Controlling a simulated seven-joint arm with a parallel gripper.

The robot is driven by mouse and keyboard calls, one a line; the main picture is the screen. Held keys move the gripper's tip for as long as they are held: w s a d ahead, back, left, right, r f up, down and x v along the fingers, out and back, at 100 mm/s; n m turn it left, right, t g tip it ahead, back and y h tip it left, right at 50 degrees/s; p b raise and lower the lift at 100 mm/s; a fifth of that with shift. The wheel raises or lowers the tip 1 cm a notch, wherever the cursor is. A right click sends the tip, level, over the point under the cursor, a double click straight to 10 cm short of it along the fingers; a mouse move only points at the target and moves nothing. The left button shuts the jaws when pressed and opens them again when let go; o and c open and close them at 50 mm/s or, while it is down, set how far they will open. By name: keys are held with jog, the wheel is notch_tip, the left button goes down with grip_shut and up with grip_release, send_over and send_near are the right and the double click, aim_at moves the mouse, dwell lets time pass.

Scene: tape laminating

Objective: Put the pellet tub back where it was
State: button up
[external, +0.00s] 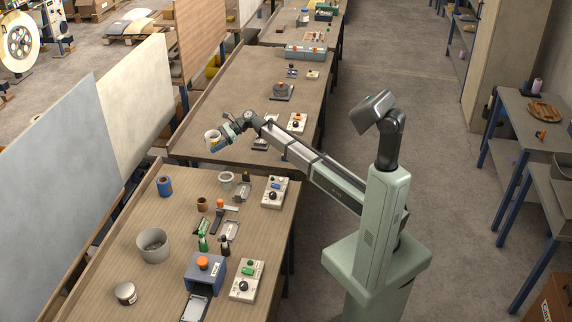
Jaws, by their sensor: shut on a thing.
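My gripper (219,140) is shut on a small pale tub (211,134), held at the left end of my outstretched arm. It appears to be the pellet tub; its inside is too small to make out. The tub looks roughly upright and is in front of the left edge of the farther bench (237,82) in the picture. I cannot tell whether it touches the bench top or hangs above it.
The nearer bench (100,262) carries a large grey pot (153,247), a blue roll (165,187), a small pale cup (227,181), bottles, a blue device (204,273) and control boxes. Upright panels (134,98) stand along the left. The farther bench's left part is mostly clear.

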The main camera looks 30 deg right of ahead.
aim_at(194, 188)
jog(key=s+a+f+n+g, duration=0.1)
jog(key=s+a, duration=0.2)
jog(key=a, duration=0.4)
jog(key=s+a+f+n+g, duration=0.1)
jog(key=s+a+n+g, duration=0.1)
jog(key=a, duration=0.5)
jog(key=shift+s+a+f, duration=0.25)
jog(key=shift+s+a, duration=0.15)
jog(key=shift+s, duration=0.2)
jog(key=shift+f, duration=4.8)
jog(key=o, duration=1.1)
jog(key=shift+f, duration=0.1)
